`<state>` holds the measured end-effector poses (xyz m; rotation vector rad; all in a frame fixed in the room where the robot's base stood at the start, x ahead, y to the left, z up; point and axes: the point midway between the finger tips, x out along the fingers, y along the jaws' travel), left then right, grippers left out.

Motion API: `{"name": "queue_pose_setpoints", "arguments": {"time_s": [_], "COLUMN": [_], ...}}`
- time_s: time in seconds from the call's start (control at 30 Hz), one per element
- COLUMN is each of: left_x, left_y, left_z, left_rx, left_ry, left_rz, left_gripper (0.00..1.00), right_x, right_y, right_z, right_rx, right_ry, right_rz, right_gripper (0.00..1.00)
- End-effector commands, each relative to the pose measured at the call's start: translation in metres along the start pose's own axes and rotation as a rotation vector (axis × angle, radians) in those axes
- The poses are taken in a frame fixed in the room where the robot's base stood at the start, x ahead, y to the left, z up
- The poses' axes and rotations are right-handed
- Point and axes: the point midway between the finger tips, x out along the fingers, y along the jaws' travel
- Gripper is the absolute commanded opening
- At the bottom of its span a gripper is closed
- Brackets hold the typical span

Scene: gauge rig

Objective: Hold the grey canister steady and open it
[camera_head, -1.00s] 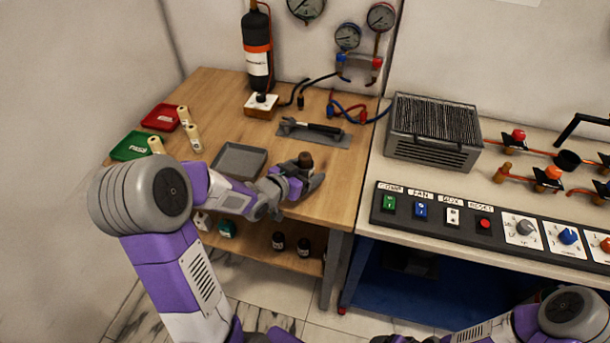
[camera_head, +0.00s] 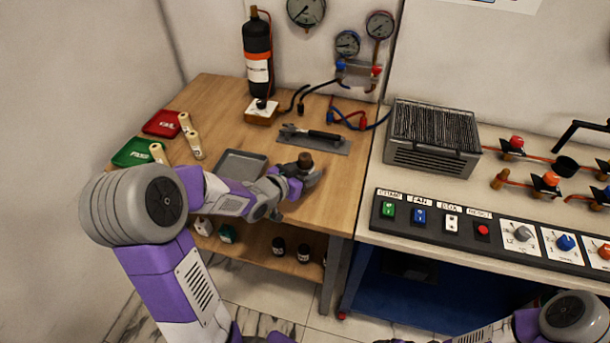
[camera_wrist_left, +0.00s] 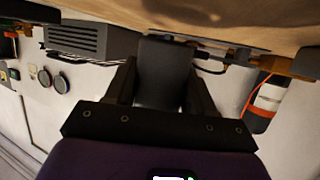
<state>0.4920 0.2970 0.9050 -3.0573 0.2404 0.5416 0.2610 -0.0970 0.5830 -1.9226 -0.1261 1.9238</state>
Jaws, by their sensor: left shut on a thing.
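My left gripper (camera_head: 306,173) is at the right front part of the wooden bench. It is shut on the grey canister. In the head view, mainly the canister's dark brown top (camera_head: 305,160) shows above the fingers, and the gripper hides most of its body. In the left wrist view the grey body of the canister (camera_wrist_left: 162,75) stands between the two dark fingers of the left gripper (camera_wrist_left: 160,90); that picture is upside down. The top looks in place on the canister. My right arm shows at the bottom right, but its gripper does not show.
A grey tray (camera_head: 243,165) lies left of the gripper. A tool (camera_head: 315,134) lies on a grey mat behind it. A black cylinder (camera_head: 257,55), green bin (camera_head: 133,152) and red bin (camera_head: 162,123) are further off. A switch panel (camera_head: 450,218) is at the right.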

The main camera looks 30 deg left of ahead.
Motion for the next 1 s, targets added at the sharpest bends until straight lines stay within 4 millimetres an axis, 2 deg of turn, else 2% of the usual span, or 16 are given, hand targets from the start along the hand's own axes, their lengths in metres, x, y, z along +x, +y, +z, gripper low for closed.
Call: {"name": "queue_pose_setpoints", "arguments": {"time_s": [0.03,0.1,0.3,0.47,0.7,0.73,1.0], "left_x": [-0.006,-0.011,-0.022,-0.026,-0.026,-0.026,-0.026], "left_y": [0.000,0.000,0.000,0.000,0.000,0.000,0.000], "left_z": [-0.018,-0.032,-0.063,-0.072,-0.072,-0.072,-0.071], "left_rx": [0.004,0.003,0.002,0.000,0.000,0.000,0.000], "left_ry": [0.007,0.008,0.005,0.003,0.003,0.003,0.003], "left_rz": [-0.001,-0.002,0.000,0.000,0.000,0.000,0.000], "left_gripper": [0.14,0.14,0.14,0.14,0.14,0.52,0.11], "right_x": [-0.009,-0.016,-0.031,-0.035,-0.034,-0.034,-0.034], "right_y": [-0.004,-0.006,-0.012,-0.013,-0.013,-0.013,-0.013], "right_z": [0.000,0.001,0.001,0.002,0.002,0.002,0.002], "right_rx": [0.000,0.000,0.000,0.000,0.000,0.000,0.000], "right_ry": [0.000,0.000,0.000,0.000,0.000,0.000,0.000], "right_rz": [0.000,0.000,0.000,0.000,0.000,0.000,0.000], "right_gripper": [0.79,0.79,0.79,0.79,0.79,0.79,0.79]}}
